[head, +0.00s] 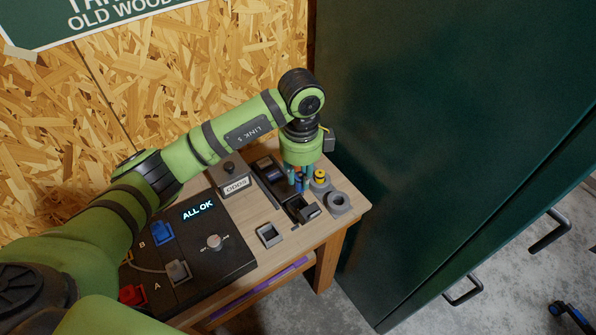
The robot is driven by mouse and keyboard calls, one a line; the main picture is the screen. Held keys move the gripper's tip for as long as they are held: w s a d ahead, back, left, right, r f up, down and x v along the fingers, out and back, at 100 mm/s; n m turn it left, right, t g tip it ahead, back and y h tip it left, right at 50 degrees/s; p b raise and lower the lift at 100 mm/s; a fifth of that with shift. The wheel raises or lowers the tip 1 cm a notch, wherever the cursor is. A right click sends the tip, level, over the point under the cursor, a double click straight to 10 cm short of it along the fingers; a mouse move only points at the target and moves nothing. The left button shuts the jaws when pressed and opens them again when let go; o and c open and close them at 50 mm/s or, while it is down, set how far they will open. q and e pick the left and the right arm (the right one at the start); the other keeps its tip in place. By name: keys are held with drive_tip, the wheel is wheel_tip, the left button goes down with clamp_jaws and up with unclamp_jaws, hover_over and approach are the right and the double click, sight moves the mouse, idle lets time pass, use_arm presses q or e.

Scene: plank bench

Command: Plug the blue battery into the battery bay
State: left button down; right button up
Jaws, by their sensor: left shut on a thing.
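My left gripper (299,186) points down over the right part of the bench, its fingers close together. It is shut on the blue battery (299,182), of which only a small blue part shows between the fingers. A long dark housing with recesses (268,174), which looks like the battery bay, lies under and to the left of the gripper. The gripper hides part of it, and I cannot tell whether the battery touches it. My right gripper is out of view.
A black panel (232,262) reading ALL OK has a knob and blue, grey and red plugs. A counter box (235,186), a small square socket (268,235), a grey ring (338,203) and a yellow-topped part (320,178) stand nearby. A green cabinet (420,130) borders the bench's right.

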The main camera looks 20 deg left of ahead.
sight(298, 190)
use_arm(q)
drive_tip(key=shift+a, duration=0.1)
drive_tip(key=shift+s+a+f, duration=0.1)
drive_tip(key=shift+a+f, duration=0.05)
wheel_tip(298, 190, down, 4)
drive_tip(key=b, duration=0.3)
drive_tip(key=shift+r, duration=0.2)
drive_tip(key=shift+f+b, duration=0.55)
drive_tip(key=shift+f, duration=0.4)
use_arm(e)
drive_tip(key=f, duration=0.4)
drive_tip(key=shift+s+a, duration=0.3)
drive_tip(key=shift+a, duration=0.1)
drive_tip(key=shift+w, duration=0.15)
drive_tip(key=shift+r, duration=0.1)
use_arm(q)
drive_tip(key=shift+f+b, duration=0.3)
drive_tip(key=shift+f, duration=0.2)
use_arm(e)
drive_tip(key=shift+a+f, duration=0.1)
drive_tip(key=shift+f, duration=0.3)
